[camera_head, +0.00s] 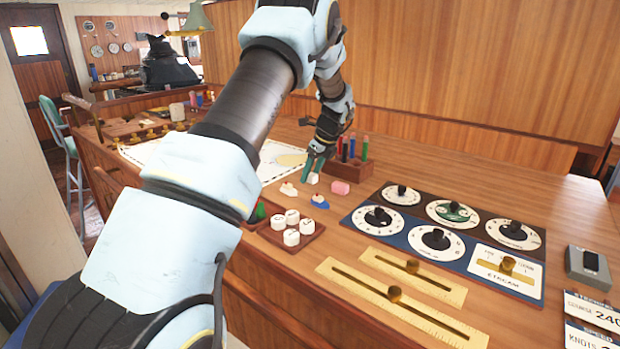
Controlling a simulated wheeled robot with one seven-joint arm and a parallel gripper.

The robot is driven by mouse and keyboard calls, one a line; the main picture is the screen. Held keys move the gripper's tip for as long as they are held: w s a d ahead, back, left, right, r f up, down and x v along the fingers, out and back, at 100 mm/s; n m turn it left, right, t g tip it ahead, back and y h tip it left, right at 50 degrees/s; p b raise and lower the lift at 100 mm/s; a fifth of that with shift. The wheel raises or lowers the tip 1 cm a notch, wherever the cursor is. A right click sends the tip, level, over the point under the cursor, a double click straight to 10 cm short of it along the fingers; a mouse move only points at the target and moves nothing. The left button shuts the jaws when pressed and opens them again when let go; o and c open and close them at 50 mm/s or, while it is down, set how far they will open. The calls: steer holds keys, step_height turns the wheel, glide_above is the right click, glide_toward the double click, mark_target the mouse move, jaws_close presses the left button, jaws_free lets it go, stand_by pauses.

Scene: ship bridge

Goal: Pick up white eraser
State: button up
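A small white block, which looks like the white eraser (313,178), lies on the wooden desk near the middle of the head view. My gripper (314,171) points down right at it, with its greenish fingers over the block's upper part. I cannot tell whether the fingers touch or grip the block, or only stand around it. A pink eraser (340,188) lies just to the right, apart from the fingers.
A wooden pen holder (354,182) with colored markers stands close behind the gripper. Small boat-like pieces (319,201) and a tray (272,237) of white knobs lie in front. A dial panel (378,239) is to the right. A chart (150,153) lies left, partly behind my arm.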

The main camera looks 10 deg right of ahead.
mark_target(312, 174)
jaws_close()
stand_by(0.5)
step_height(312, 174, up, 10)
steer(key=b, duration=0.2)
steer(key=shift+b, duration=0.35)
steer(key=shift+c, duration=2.1)
jaws_free()
jaws_close()
